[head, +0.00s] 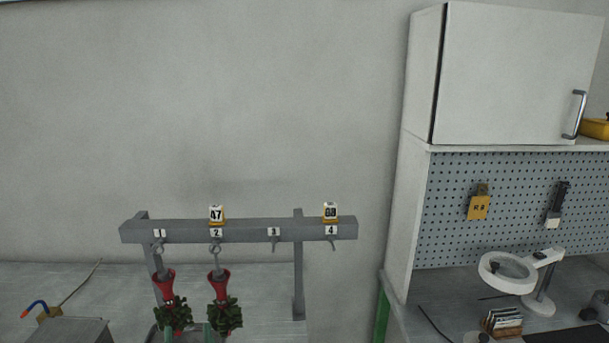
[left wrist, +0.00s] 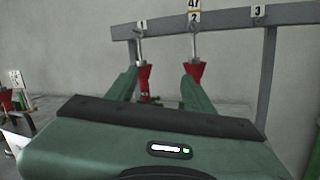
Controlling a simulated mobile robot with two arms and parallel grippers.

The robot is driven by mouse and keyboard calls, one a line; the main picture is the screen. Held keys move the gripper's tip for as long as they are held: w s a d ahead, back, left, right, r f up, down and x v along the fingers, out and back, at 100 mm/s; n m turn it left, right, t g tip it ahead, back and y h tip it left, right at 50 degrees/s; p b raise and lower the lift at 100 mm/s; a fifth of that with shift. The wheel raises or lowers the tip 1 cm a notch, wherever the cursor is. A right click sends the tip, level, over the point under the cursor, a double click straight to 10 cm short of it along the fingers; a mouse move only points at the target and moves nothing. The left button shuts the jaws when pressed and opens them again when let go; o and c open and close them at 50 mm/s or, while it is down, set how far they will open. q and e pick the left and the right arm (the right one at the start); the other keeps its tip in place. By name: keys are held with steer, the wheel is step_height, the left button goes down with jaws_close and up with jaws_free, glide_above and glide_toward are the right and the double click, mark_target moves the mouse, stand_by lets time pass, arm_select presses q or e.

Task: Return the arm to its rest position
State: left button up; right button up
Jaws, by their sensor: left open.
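My left gripper (head: 181,335) shows only as green finger parts at the bottom edge of the head view, in front of the hanging rack. In the left wrist view its two green fingers (left wrist: 159,78) stand apart, pointing at the rack. The gripper is open and I see nothing held. A red cup with a green leafy cluster hangs at hook 1 (head: 165,284), and another at hook 2 (head: 218,287). Both red cups also show beyond the fingers in the left wrist view. Whether the fingers touch them is hard to tell. My right gripper is out of view.
The grey rack bar (head: 185,232) carries numbered hooks; hooks 3 and 4 are empty. Yellow-based number tags 47 (head: 216,214) and 68 (head: 330,212) sit on top. A grey box (head: 75,331) stands lower left. A white cabinet (head: 516,75), pegboard (head: 515,200) and magnifier lamp (head: 507,273) are right.

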arm_select(q)
steer(key=s+d+m+h, duration=0.2)
steer(key=d+m+h, duration=0.45)
steer(key=m, duration=0.45)
steer(key=s+d+m+h, duration=0.3)
steer(key=d+m+h, duration=0.4)
steer(key=m, duration=0.5)
steer(key=s+d+f+m+g+h, duration=0.2)
steer(key=s+f+m+g, duration=0.3)
steer(key=m, duration=0.3)
steer(key=s+a+f+m+g+y, duration=0.8)
steer(key=s+a+f+g, duration=0.2)
steer(key=s+a+f, duration=0.65)
step_height(320, 180, down, 28)
steer(key=d+g, duration=0.1)
steer(key=d, duration=0.1)
steer(key=s+a+f+g, duration=0.1)
steer(key=s+a+f, duration=0.2)
steer(key=s+f, duration=1.1)
steer(key=s, duration=0.3)
steer(key=shift+a+f+m+g, duration=0.2)
steer(key=shift+f+m+g, duration=0.1)
steer(key=shift+f+m, duration=0.1)
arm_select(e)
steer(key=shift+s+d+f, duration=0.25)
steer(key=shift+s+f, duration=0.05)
